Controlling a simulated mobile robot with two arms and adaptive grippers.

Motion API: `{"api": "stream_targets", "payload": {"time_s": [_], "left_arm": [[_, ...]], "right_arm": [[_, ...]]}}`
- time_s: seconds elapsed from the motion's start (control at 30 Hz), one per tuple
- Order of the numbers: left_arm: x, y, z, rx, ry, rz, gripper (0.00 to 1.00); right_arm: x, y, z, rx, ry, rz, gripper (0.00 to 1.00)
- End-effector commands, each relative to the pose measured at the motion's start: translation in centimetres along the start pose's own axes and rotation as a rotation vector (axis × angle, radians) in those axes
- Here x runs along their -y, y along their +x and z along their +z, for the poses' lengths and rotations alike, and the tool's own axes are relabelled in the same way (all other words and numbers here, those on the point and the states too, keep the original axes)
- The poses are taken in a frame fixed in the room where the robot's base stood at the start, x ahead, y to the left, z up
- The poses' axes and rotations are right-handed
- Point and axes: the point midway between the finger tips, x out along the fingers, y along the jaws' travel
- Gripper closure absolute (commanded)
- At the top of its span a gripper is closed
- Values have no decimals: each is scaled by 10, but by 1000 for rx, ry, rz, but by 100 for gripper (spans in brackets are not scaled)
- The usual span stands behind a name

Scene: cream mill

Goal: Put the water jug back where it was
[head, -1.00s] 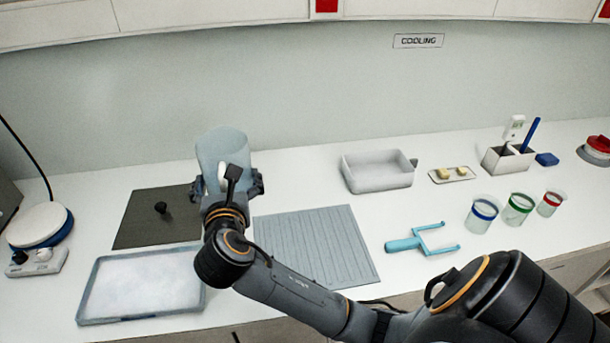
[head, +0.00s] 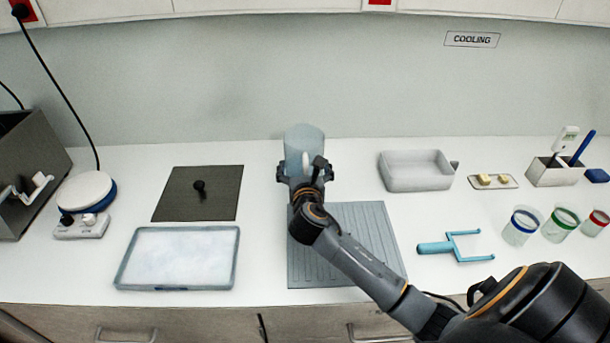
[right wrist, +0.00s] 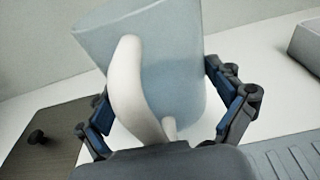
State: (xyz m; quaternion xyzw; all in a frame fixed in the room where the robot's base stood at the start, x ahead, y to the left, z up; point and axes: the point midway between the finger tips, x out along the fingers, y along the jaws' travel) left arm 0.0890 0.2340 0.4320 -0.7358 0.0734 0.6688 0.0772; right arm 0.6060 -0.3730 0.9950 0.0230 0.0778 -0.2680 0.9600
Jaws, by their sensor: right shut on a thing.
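The water jug (head: 304,139) is a translucent blue-grey vessel with a white handle. It is upright behind the ridged grey mat, near the wall. My right gripper (head: 304,172) is shut on it, with fingers on both sides of the body. In the right wrist view the jug (right wrist: 170,65) fills the middle, its white handle (right wrist: 132,85) facing the camera and the fingers (right wrist: 165,115) along its sides. I cannot tell whether its base touches the counter. My left gripper is not in view.
A dark square plate with a black knob (head: 199,186) lies left of the jug. A ridged grey mat (head: 375,240) lies in front, a white-filled tray (head: 180,286) front left. A grey bin (head: 416,180) stands right. A blue fork tool (head: 455,247) and banded cups (head: 520,228) are further right.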

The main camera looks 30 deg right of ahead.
Motion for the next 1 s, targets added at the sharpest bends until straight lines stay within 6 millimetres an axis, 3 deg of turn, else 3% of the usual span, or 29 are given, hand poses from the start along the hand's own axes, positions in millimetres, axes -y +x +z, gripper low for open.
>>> {"api": "stream_targets", "payload": {"time_s": [0.2,0.6,0.63,1.0], "left_arm": [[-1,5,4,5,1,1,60],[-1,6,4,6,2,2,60],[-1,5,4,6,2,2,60],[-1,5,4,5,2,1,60]], "right_arm": [[2,7,-30,1,-1,0,70],[2,8,-34,3,-2,0,70],[2,7,-36,0,-2,0,1],[2,7,-34,0,-2,0,0]]}}
